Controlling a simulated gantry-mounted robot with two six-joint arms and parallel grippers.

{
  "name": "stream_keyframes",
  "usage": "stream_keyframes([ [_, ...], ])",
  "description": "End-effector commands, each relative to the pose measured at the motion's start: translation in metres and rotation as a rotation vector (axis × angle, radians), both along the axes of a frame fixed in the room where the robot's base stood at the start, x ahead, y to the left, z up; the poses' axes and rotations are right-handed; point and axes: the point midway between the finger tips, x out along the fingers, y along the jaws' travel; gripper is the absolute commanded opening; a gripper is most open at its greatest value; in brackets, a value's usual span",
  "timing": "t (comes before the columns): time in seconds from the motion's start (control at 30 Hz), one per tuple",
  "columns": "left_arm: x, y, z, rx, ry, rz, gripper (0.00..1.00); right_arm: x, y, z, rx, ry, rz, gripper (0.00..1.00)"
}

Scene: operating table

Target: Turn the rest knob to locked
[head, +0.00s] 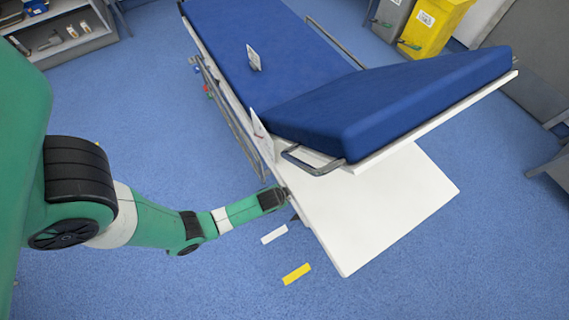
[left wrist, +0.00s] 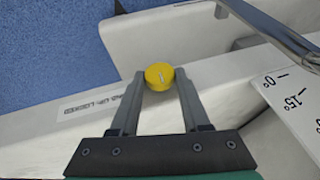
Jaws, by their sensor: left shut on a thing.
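The rest knob (left wrist: 159,76) is a round yellow knob with a pale line mark, on the white side of the table frame in the left wrist view. My left gripper (left wrist: 160,84) has its two grey fingers on either side of the knob, shut on it. A label strip (left wrist: 92,103) beside the knob has print that reads partly as "LOCKED"; one finger covers some of it. In the head view my left gripper (head: 284,194) is at the near side edge of the table, and the knob is hidden there. My right gripper is not in view.
The blue operating table (head: 270,60) has a raised back section (head: 400,100) and a metal side rail (head: 235,120). A white angle scale (left wrist: 290,95) stands close to the gripper's right. Yellow and grey bins (head: 435,22) stand at the back. The blue floor is mostly clear.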

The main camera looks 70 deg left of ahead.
Motion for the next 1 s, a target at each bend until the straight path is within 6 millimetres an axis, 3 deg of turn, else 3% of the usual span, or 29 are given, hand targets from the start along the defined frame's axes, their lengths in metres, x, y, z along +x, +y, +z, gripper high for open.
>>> stream_keyframes([
  [0.03,0.000,0.000,0.000,0.000,0.001,-0.001,0.50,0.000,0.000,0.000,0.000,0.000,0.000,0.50],
  [0.2,0.000,0.000,0.000,0.000,0.001,0.000,0.76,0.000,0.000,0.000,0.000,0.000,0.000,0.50],
  [0.53,-0.001,-0.001,0.006,-0.001,-0.001,-0.001,0.76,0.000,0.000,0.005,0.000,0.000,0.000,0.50],
  [0.67,-0.007,-0.007,0.027,-0.001,0.000,0.000,0.76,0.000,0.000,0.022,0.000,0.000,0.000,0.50],
  [0.83,-0.021,-0.020,0.069,0.000,0.001,-0.003,0.76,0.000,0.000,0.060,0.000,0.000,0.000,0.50],
  [1.0,-0.031,-0.030,0.095,-0.001,0.001,-0.002,0.76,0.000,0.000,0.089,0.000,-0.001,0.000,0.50],
])
